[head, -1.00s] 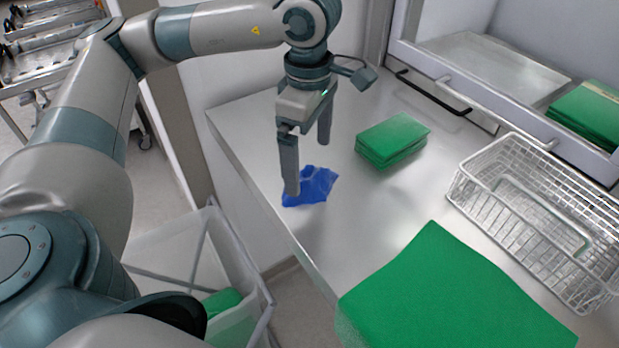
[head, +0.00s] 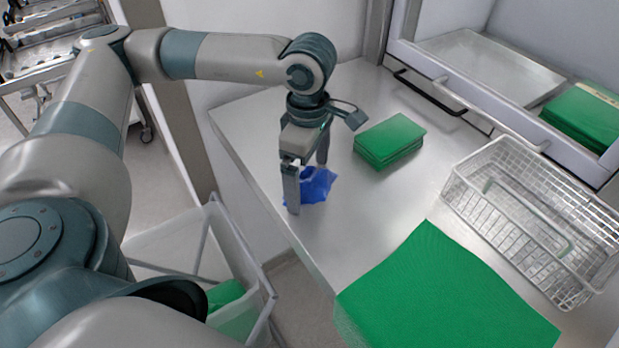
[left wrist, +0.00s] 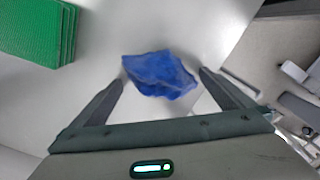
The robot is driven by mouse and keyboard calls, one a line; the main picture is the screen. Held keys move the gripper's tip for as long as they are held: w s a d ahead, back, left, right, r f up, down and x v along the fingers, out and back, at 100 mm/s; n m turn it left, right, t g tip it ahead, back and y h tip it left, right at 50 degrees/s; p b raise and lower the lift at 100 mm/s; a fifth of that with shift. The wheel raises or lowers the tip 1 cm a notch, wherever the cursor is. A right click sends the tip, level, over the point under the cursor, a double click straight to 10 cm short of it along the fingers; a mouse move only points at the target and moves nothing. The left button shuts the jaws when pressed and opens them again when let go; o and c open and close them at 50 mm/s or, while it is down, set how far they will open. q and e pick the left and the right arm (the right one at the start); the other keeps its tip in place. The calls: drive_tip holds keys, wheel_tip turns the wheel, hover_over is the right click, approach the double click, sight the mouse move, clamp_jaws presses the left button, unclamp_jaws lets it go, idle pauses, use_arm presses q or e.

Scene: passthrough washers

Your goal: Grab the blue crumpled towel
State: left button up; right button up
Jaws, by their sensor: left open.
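The blue crumpled towel (head: 317,184) lies on the steel counter near its left edge. My left gripper (head: 308,186) is open and points down at the towel, with one finger in front of it and the other behind it in the head view. In the left wrist view, the towel (left wrist: 160,74) shows between and slightly beyond the two open fingertips (left wrist: 161,78). I cannot tell whether a finger touches it. My right gripper is not in view.
A folded green stack (head: 388,141) lies right of the towel. A large green cloth (head: 440,295) covers the front of the steel counter (head: 255,130). A wire basket (head: 535,220) stands at the right. A bin (head: 235,250) stands below the counter's left edge.

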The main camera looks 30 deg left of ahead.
sight(312, 177)
use_arm(q)
drive_tip(key=shift+c, duration=0.6)
drive_tip(key=c, duration=0.7)
drive_tip(key=shift+r, duration=0.1)
drive_tip(key=shift+r+b, duration=0.8)
drive_tip(key=shift+b, duration=0.05)
drive_tip(key=shift+d+r+b, duration=0.2)
drive_tip(key=shift+r+b, duration=0.2)
drive_tip(key=shift+r, duration=0.2)
drive_tip(key=shift+d+r+b, duration=0.15)
drive_tip(key=shift+r+b, duration=0.25)
drive_tip(key=shift+r, duration=0.2)
drive_tip(key=s+d+r+b, duration=0.2)
drive_tip(key=d+r+b, duration=0.2)
drive_tip(key=d+r, duration=0.3)
drive_tip(key=shift+s+d+b, duration=0.2)
drive_tip(key=shift+d+b, duration=0.2)
drive_tip(key=shift+d, duration=1.5)
drive_tip(key=shift+f, duration=0.1)
